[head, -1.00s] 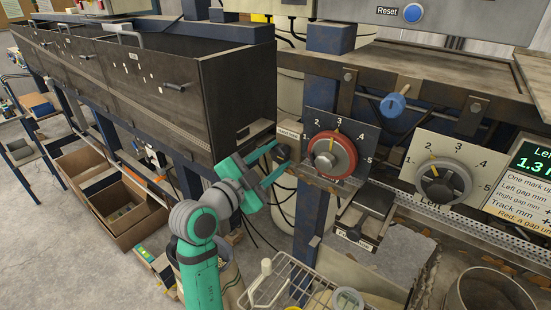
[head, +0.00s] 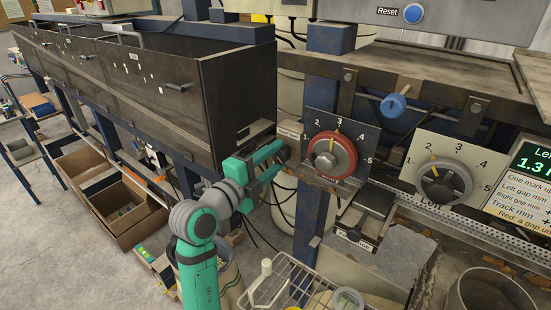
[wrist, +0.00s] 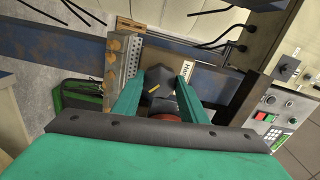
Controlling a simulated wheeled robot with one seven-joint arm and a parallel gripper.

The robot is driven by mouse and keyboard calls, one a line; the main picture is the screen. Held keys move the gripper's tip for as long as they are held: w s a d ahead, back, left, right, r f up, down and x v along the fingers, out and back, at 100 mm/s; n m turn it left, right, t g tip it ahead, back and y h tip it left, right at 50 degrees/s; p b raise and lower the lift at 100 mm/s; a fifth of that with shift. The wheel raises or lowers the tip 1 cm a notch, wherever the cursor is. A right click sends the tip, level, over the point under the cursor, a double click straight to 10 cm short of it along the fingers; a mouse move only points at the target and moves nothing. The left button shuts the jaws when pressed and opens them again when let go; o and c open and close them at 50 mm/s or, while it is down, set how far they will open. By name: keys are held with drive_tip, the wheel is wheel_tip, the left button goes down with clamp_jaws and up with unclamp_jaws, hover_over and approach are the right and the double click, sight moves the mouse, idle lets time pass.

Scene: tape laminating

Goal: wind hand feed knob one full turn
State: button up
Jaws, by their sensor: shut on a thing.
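The hand feed knob is dark, with a yellow mark on its face in the wrist view (wrist: 157,77). It sits beside a small plate lettered as hand feed (head: 289,133), left of the red dial in the head view. My green gripper (head: 272,156) reaches it from the left. In the wrist view, my two fingers (wrist: 162,88) stand on either side of the knob and are shut on it. In the head view, the fingers largely hide the knob.
A red-rimmed dial (head: 345,153) is close to the right of my gripper, on a blue post. A grey dial (head: 459,184) and a blue knob (head: 393,105) are further right. A dark metal cabinet (head: 235,110) stands above and left. A wire basket (head: 285,285) is below.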

drive_tip(key=shift+d+f, duration=0.1)
drive_tip(key=shift+d, duration=0.05)
drive_tip(key=o, duration=1.1)
drive_tip(key=shift+s, duration=0.1)
drive_tip(key=shift+c, duration=0.2)
drive_tip(key=shift+s+a, duration=0.35)
drive_tip(key=shift+a, duration=0.1)
drive_tip(key=v, duration=0.9)
drive_tip(key=shift+s, duration=0.3)
drive_tip(key=shift+a, duration=0.15)
